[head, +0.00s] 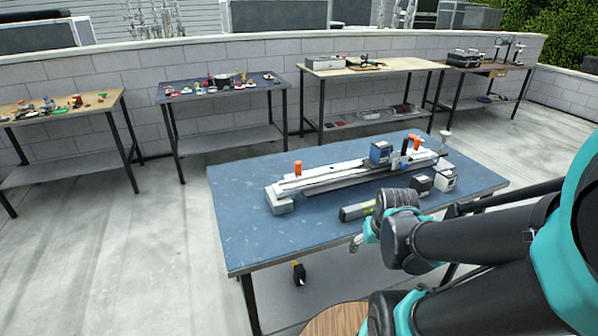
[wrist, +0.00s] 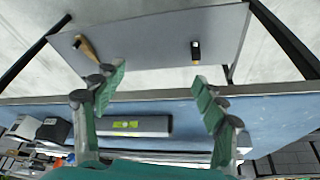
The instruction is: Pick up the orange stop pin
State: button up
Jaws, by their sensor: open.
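An orange cylinder (head: 298,168) stands upright at the left end of a long pale metal rail (head: 340,176) on the blue table. A second orange cylinder (head: 417,142) stands near the rail's right end; I cannot tell which one is the stop pin. My gripper (head: 358,243) is at the table's front edge, apart from both. In the wrist view my gripper (wrist: 158,88) has its teal fingers spread, with nothing between them. Neither orange cylinder can be made out in that view.
A grey bar with a yellow-green label (wrist: 130,126) lies near my gripper. The blue table (head: 235,225) is clear at left. A lower shelf (wrist: 150,35) holds tools.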

jog(key=shift+w, duration=0.1)
jog(key=shift+c, duration=1.3)
jog(key=w+a+r+n, duration=0.2)
jog(key=w+r, duration=0.2)
jog(key=w, duration=0.2)
jog(key=w+a+r+n+g, duration=0.1)
jog(key=w+a+r+n, duration=0.2)
jog(key=w, duration=0.4)
jog(key=w+a+r+n+g, duration=0.1)
jog(key=w+a+r+n, duration=0.1)
jog(key=w+r, duration=0.4)
jog(key=shift+w+a+r+n, duration=0.15)
jog(key=shift+a+n, duration=0.1)
jog(key=shift+n, duration=0.25)
jog(key=c, duration=0.3)
notch_tip(320, 180, up, 11)
jog(key=n+g, duration=0.2)
jog(key=n, duration=0.7)
send_over(298, 162)
jog(key=f, duration=1.2)
jog(key=shift+s+a, duration=0.15)
jog(key=shift+s, duration=0.05)
jog(key=shift+w+f, duration=0.1)
jog(key=shift+f, duration=2.65)
